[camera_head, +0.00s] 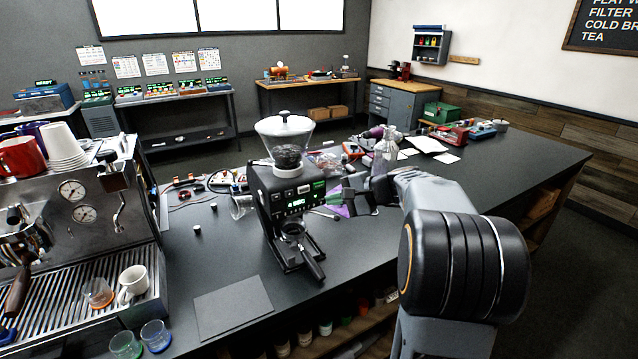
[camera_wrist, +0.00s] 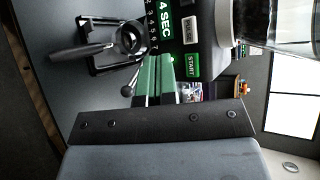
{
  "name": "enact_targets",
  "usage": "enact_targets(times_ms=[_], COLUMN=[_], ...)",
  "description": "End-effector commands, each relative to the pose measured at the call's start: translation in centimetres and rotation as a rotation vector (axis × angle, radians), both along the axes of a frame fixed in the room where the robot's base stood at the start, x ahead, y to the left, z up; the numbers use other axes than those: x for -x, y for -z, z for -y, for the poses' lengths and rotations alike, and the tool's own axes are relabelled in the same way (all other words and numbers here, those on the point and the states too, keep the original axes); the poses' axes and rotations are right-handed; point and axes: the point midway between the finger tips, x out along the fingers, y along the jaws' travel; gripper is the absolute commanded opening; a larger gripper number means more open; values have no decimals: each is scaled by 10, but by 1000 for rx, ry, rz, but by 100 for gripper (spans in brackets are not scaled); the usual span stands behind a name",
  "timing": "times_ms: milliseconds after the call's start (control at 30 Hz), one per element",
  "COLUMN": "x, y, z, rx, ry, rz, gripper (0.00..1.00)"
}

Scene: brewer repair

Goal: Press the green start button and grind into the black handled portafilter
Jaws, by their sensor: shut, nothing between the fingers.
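The black grinder (camera_head: 268,205) stands on the dark counter with a clear hopper of dark beans (camera_head: 287,158) on top. Its lit green display reads "4 SEC" (camera_wrist: 164,18). The green START button (camera_wrist: 192,66) is on its front panel beside a grey button (camera_wrist: 188,31). The black handled portafilter (camera_head: 313,266) sits at the grinder's fork, its handle pointing toward the front; it also shows in the wrist view (camera_wrist: 82,52). My gripper (camera_head: 334,196) is shut and empty in front of the panel, its green-lined fingertips (camera_wrist: 158,62) beside the START button. Contact cannot be told.
An espresso machine (camera_head: 90,215) with cups stands at the left. A flat dark mat (camera_head: 232,306) lies on the counter before the grinder. Glasses (camera_head: 156,336) stand near the front edge. A clear bottle (camera_head: 386,153) and tools lie behind my arm.

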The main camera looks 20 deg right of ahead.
Motion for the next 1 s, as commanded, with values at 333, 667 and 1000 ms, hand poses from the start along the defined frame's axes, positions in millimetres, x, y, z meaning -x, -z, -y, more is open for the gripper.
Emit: enact_targets(times_ms=[333,667,1000], x=[-31,-39,-38], y=[0,0,0], z=[-4,-5,-5], rx=[-1,0,0], ry=[-1,0,0], rz=[0,0,0], gripper=[0,0,0])
